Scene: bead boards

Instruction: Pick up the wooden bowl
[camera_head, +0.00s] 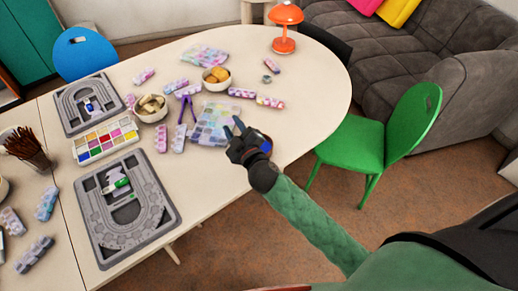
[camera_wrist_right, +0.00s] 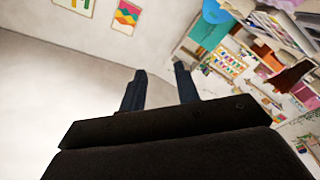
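My right gripper (camera_head: 233,126) is over the right part of the table, its fingers apart with nothing between them. The right wrist view also shows its two dark fingers (camera_wrist_right: 160,82) apart and empty. Partly hidden behind the gripper is a small round item (camera_head: 265,142) with blue and reddish-brown colour; I cannot tell whether it is the wooden bowl. My left gripper is not in view.
Grey bead boards (camera_head: 160,219) and a paint set (camera_head: 106,139) lie on the left. An orange lamp (camera_head: 284,28) stands at the back. A green chair (camera_head: 352,145) is beside the right edge.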

